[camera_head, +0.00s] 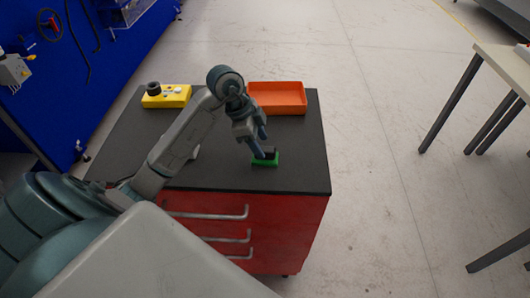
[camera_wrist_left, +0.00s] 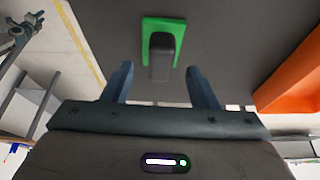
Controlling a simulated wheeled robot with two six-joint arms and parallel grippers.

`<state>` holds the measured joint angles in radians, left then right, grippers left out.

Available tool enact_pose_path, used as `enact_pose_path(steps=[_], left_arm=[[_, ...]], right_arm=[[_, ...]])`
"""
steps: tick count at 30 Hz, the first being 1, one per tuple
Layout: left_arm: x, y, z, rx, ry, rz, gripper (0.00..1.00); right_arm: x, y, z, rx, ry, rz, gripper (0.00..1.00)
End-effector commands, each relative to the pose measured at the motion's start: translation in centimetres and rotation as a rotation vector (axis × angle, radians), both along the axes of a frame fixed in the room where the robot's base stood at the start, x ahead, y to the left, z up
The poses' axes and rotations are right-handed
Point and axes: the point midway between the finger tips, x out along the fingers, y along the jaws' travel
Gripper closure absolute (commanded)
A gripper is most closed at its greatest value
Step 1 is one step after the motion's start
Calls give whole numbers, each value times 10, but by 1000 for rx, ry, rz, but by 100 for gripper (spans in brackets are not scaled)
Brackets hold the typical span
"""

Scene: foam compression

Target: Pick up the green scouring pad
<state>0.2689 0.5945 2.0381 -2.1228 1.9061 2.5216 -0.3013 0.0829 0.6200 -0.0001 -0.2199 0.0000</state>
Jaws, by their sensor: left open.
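The green scouring pad (camera_head: 258,162) lies on the dark top of the red drawer cabinet (camera_head: 318,160), near its front edge. A dark block-like grip sits on the pad. In the left wrist view the green pad (camera_wrist_left: 178,27) is ahead of the fingers, with the dark grip (camera_wrist_left: 160,58) pointing back between them. My left gripper (camera_head: 262,147) is open and right at the pad in the head view. The left wrist view shows its two fingers (camera_wrist_left: 160,84) apart, with nothing clamped between them. My right gripper is not in view.
An orange tray (camera_head: 277,109) stands at the back right of the cabinet top. A yellow box with a dark knob (camera_head: 167,98) stands at the back left. A small white object is partly hidden behind my left arm. The cabinet top right of the pad is clear.

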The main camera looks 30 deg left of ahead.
Motion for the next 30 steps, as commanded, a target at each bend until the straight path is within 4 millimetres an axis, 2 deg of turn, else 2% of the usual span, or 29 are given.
enact_pose_path(steps=[1, 7, 15, 16, 23, 30], left_arm=[[2, -5, -3, -6, 3, 0, 47], [7, -12, -27, -3, 1, -1, 47], [8, -13, -32, -1, -1, -1, 47], [8, -13, -32, -1, -1, -1, 49], [8, -13, -31, -1, -1, -1, 94], [8, -13, -31, 0, -2, -1, 96]], right_arm=[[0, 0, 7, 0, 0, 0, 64], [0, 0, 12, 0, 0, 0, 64], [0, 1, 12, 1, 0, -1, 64], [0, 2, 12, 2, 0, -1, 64], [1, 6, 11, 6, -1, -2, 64], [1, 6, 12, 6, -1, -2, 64]])
